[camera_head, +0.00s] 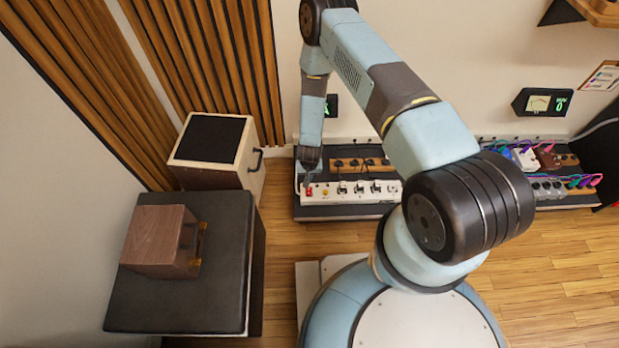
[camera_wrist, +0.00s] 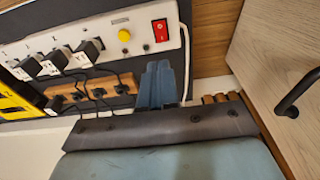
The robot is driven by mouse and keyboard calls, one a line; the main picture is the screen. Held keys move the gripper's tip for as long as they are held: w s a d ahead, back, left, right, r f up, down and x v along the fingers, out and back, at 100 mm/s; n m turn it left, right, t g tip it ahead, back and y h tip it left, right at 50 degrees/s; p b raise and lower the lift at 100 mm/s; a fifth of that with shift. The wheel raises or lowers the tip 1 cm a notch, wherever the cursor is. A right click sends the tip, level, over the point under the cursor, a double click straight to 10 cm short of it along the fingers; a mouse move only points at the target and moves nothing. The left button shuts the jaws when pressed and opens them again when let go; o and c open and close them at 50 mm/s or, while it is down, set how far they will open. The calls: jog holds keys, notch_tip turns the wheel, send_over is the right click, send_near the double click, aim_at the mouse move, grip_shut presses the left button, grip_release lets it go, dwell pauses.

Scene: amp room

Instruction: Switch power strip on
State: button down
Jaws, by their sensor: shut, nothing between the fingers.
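The white power strip (camera_head: 336,199) lies on a dark board low along the wall, with several black plugs in it. In the wrist view the strip (camera_wrist: 106,31) fills the upper left. Its red rocker switch (camera_head: 309,190) is at the strip's left end, and it shows clearly in the wrist view (camera_wrist: 160,31). I cannot tell which way the rocker is tilted. A round yellow button (camera_wrist: 125,33) sits beside it. My gripper (camera_head: 308,178) is shut and empty, pointing down close to the switch. In the wrist view its fingertips (camera_wrist: 157,68) are together, apart from the switch in the picture.
A wooden socket strip (camera_head: 347,163) with black plugs lies behind. A speaker cabinet (camera_head: 245,157) with a dark handle stands close on the left. A wooden box (camera_head: 155,237) rests on a black-topped cabinet. More plugs and coloured cables (camera_head: 580,181) are at the right. Wooden floor lies in front.

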aim_at(309, 189)
jog(key=shift+w, duration=0.8)
jog(key=shift+f, duration=0.1)
jog(key=f, duration=0.4)
jog(key=w+f, duration=0.1)
jog(key=f, duration=0.8)
jog(key=shift+w+f, duration=0.35)
jog(key=shift+f, duration=0.05)
jog(key=shift+s, duration=0.15)
jog(key=shift+s+r, duration=0.2)
jog(key=shift+s, duration=0.4)
